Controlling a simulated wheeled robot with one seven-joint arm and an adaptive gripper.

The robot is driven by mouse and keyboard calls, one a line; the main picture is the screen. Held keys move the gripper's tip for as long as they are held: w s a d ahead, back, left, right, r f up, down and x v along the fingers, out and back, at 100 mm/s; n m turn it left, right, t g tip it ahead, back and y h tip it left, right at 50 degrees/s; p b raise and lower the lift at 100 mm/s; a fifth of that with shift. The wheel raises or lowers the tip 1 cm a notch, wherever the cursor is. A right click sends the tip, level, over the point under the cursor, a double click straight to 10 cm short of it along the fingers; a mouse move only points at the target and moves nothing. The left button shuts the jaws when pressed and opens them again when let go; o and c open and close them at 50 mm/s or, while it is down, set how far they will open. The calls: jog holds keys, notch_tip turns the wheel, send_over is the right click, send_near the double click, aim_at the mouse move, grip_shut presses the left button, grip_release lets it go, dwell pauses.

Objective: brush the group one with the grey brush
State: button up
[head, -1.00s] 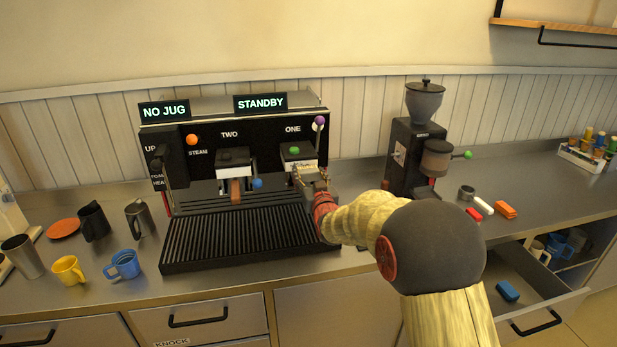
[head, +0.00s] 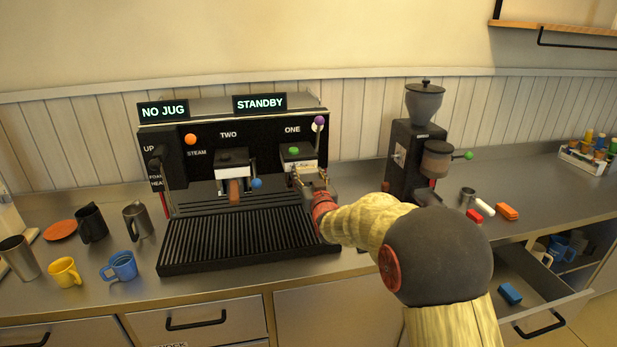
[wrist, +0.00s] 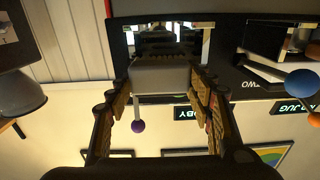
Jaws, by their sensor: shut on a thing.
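My gripper (head: 308,182) is at group one (head: 296,167) of the espresso machine, under the label ONE. In the wrist view my gripper (wrist: 160,95) is shut on the grey brush (wrist: 160,76), whose pale grey block sits between the fingers. Dark bristles (wrist: 168,50) point away from me towards group one's underside. I cannot tell whether they touch it. In the head view my gripper mostly hides the brush.
Group two (head: 232,160), holding a brown-handled portafilter (head: 235,190), is to the left. The drip tray (head: 245,235) lies below. The grinder (head: 415,150) stands to the right. Cups and jugs are at the left; a drawer (head: 545,300) is open at the right.

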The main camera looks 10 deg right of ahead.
jog(key=shift+a+b, duration=0.3)
jog(key=shift+a, duration=0.55)
jog(key=shift+d+b, duration=0.45)
jog(key=shift+d, duration=0.75)
jog(key=shift+s+a+b, duration=0.1)
jog(key=shift+a+b, duration=0.4)
jog(key=shift+a, duration=0.7)
jog(key=shift+s, duration=0.1)
jog(key=shift+s+b, duration=0.5)
jog(key=shift+s, duration=0.3)
jog(key=s+b, duration=0.3)
jog(key=s, duration=0.4)
